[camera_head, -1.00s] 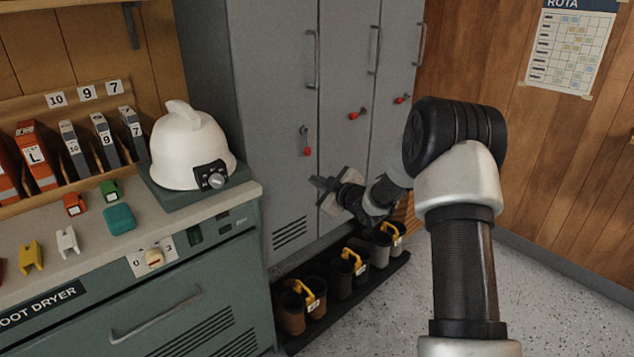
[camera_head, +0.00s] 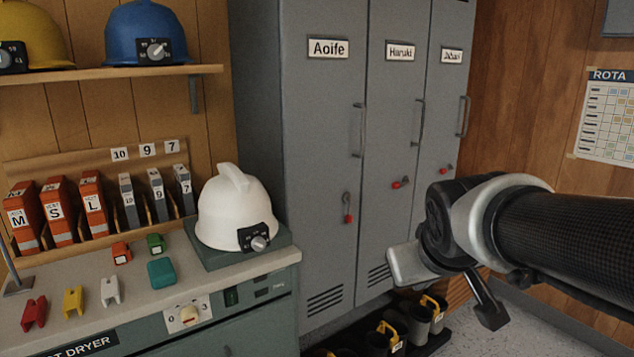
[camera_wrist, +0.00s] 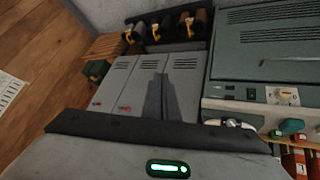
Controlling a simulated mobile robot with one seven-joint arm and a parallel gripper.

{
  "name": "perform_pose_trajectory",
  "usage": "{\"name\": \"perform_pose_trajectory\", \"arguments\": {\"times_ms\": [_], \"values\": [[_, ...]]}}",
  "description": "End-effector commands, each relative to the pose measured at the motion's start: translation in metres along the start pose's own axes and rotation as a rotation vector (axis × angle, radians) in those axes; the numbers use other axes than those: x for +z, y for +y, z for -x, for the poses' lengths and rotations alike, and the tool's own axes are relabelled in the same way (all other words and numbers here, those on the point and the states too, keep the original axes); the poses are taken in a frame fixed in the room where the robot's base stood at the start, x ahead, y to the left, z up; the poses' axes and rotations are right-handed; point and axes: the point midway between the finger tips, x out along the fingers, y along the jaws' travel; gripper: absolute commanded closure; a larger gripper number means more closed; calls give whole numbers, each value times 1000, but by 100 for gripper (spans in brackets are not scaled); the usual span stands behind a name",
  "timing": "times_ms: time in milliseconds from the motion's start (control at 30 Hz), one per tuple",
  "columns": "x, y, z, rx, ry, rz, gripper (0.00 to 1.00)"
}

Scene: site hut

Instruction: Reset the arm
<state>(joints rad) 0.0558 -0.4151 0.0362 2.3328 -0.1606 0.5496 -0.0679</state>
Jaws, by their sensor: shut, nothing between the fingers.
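My arm enters the head view from the right and is bent in front of the lockers. Its grey and black end parts hang in front of the lower right locker doors. A dark prong there may be part of my gripper, but I cannot tell its fingers apart. In the wrist view, my gripper (camera_wrist: 159,84) shows as one narrow dark shape above a grey housing with a green light. The fingers are together and hold nothing. It appears in front of the grey lockers (camera_wrist: 180,95), which also stand mid-picture in the head view (camera_head: 310,180).
A boot dryer (camera_head: 225,325) stands at left, with a white helmet (camera_head: 235,210) on its top. A shelf (camera_head: 110,76) holds yellow and blue helmets. Boots with yellow clips (camera_head: 430,310) stand below the lockers. Speckled floor (camera_head: 540,320) shows at lower right.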

Motion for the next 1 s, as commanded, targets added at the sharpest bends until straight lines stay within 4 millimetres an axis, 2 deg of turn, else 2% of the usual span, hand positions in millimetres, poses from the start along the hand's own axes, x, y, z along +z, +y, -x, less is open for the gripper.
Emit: {"name": "perform_pose_trajectory", "arguments": {"times_ms": [33,100,367,433,667,767,1000], "values": [[17,-6,14,-14,-20,-31,100],[39,-13,29,-36,-54,-70,100],[113,-44,69,-125,-167,-183,100],[102,-41,88,-130,-178,-189,100],[71,-30,126,-128,-177,-187,100],[54,-24,148,-127,-177,-186,100],[-2,-5,219,-127,-176,-186,100]]}}
